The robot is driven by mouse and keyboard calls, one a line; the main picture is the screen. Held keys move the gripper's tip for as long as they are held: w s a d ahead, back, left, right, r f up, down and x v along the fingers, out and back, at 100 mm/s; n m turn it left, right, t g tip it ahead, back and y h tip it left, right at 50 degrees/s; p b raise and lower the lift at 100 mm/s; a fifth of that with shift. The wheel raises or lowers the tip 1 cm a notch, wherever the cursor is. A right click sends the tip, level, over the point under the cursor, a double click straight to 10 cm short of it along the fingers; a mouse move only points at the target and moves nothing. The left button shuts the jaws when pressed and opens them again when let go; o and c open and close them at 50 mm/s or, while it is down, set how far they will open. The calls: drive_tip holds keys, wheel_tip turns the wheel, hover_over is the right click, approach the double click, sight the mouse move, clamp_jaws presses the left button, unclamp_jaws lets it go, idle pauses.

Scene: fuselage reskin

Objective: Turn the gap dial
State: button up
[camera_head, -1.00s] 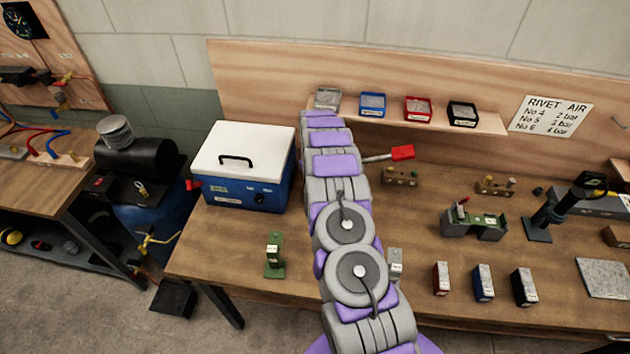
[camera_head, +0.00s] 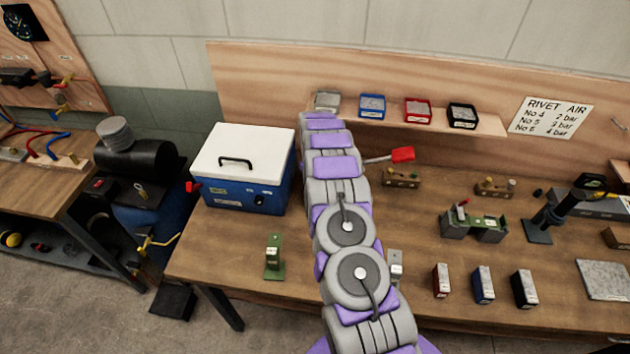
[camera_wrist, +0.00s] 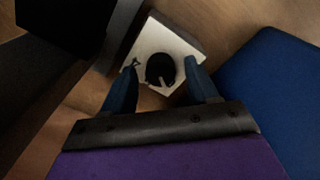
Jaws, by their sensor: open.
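In the wrist view, a round black dial (camera_wrist: 160,70) with a pale pointer mark sits on a white block (camera_wrist: 184,46). My gripper (camera_wrist: 159,66) is open, with its two dark blue fingers on either side of the dial. A slight space shows between the dial and each finger; I cannot tell whether either touches it. In the head view my own arm reaches over the bench and hides the gripper and this dial.
A blue box with a white lid (camera_head: 245,165) stands left of my arm. A red-ended lever (camera_head: 402,154) sticks out right of it. A green fixture (camera_head: 474,224) and several small blocks stand farther right. A dark object (camera_wrist: 60,25) fills the wrist view's upper left.

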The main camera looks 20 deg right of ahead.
drive_tip(key=shift+r, duration=0.1)
wheel_tip(320, 180, up, 17)
drive_tip(key=shift+a, duration=0.15)
idle(0.5)
drive_tip(key=f+m+b, duration=0.3)
drive_tip(key=f, duration=0.2)
drive_tip(key=f+m+b, duration=0.4)
drive_tip(key=f, duration=0.2)
drive_tip(key=f+m+b, duration=0.3)
drive_tip(key=f+b, duration=0.1)
drive_tip(key=f, duration=0.2)
drive_tip(key=shift+s+d+m, duration=0.1)
drive_tip(key=shift+d+m, duration=0.15)
drive_tip(key=shift+m, duration=0.15)
